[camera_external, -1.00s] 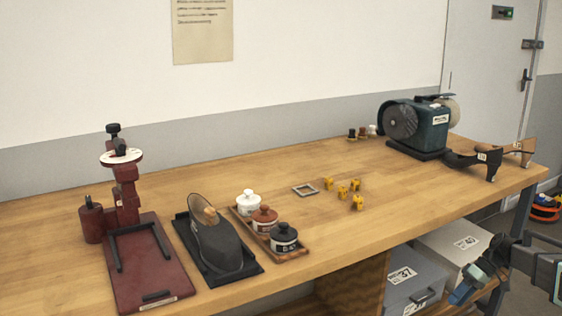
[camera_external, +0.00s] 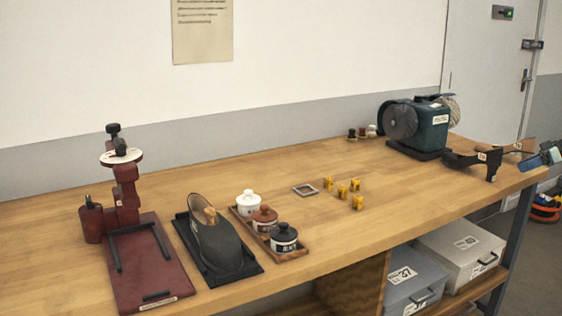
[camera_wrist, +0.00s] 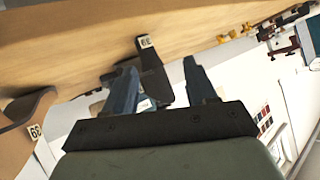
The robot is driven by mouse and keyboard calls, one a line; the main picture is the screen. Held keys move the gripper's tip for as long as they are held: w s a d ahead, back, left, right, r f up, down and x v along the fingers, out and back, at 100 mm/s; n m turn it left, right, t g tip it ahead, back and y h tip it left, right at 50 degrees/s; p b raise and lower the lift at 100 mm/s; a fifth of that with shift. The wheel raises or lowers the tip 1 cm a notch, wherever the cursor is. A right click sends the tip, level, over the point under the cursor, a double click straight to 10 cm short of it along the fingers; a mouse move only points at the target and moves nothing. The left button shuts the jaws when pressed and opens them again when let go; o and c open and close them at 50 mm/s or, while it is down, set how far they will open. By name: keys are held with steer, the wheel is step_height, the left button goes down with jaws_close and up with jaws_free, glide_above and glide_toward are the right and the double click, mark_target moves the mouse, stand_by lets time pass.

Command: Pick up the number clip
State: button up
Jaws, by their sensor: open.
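No piece is clearly marked as the number clip. Several small yellow pieces (camera_external: 355,185) stand in a loose group mid-bench and may be number clips; their markings are too small to read. My gripper (camera_external: 540,160) is at the far right end of the bench, well away from them. In the wrist view my gripper (camera_wrist: 160,62) has its two blue fingers apart, with nothing held. A dark stand with a white number label (camera_wrist: 145,42) shows between and beyond the fingers; it also shows in the external view (camera_external: 470,160).
A brown numbered stand (camera_wrist: 22,130) is at the wrist view's left. A green grinder (camera_external: 432,130) stands behind the dark stand. A grey square frame (camera_external: 305,190) lies beside the yellow pieces. A jar tray (camera_external: 290,255), shoe form (camera_external: 215,245) and red press (camera_external: 150,270) fill the left.

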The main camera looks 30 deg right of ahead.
steer(key=w+d+r+n, duration=0.1)
steer(key=w+r, duration=0.5)
steer(key=r, duration=0.3)
steer(key=n+g+h, duration=0.7)
steer(key=n+g, duration=0.2)
steer(key=n, duration=0.3)
glide_toward(334, 180)
steer(key=f, duration=0.3)
steer(key=d+f, duration=0.1)
steer(key=shift+s+f, duration=0.1)
steer(key=shift+f, duration=0.3)
steer(key=shift+w+a+f, duration=0.1)
steer(key=shift+a+f, duration=0.05)
steer(key=shift+f, duration=0.75)
steer(key=shift+w+a+f, duration=0.1)
steer(key=shift+a+f, duration=0.1)
steer(key=shift+f, duration=0.7)
steer(key=shift+w+a+f, duration=0.1)
steer(key=shift+a+f, duration=0.05)
steer(key=shift+f, duration=0.75)
steer(key=shift+c, duration=0.2)
